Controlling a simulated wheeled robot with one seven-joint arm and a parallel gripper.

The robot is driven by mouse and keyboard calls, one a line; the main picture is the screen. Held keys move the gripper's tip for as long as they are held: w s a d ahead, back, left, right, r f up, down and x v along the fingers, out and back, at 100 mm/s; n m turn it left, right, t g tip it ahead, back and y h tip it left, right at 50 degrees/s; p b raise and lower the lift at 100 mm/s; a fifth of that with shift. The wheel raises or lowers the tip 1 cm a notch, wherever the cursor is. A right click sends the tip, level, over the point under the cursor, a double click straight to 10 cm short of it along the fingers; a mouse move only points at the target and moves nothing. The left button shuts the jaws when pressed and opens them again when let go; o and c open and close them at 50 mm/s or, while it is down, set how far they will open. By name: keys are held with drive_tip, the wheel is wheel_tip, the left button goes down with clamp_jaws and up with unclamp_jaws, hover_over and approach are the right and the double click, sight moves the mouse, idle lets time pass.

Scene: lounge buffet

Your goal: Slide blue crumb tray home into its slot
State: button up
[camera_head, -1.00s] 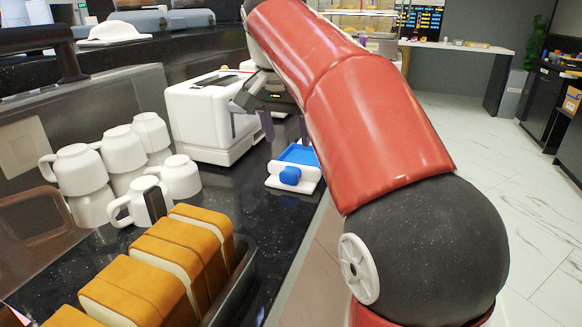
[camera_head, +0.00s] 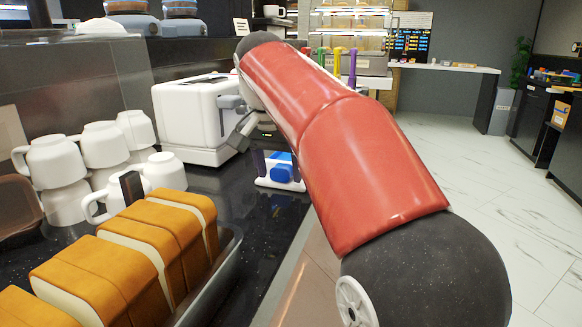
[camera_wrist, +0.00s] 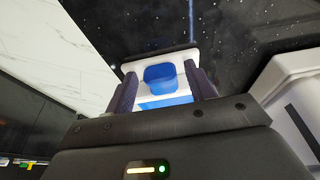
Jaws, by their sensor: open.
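The crumb tray has a white front (camera_wrist: 133,70), a blue knob (camera_wrist: 160,77) and a blue pan. It lies on the dark counter, apart from the white toaster (camera_head: 190,125) behind and left of it. The blue knob also shows in the head view (camera_head: 282,173). My gripper (camera_wrist: 160,85) is open, with one finger on each side of the knob in the wrist view. In the head view my gripper (camera_head: 276,165) is right at the tray. I cannot tell whether the fingers touch it. The toaster's slot is not clearly visible.
Stacked white mugs (camera_head: 62,165) stand left of the toaster. Sliced loaves (camera_head: 130,250) in a dark tray lie in the near left. The counter's right edge runs close beside the crumb tray. Some dark counter (camera_head: 255,215) in front of the tray is bare.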

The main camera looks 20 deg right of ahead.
clamp_jaws()
wheel_tip(320, 180, up, 6)
drive_tip(key=p, duration=0.6)
drive_tip(key=shift+s+d, duration=0.1)
idle(0.4)
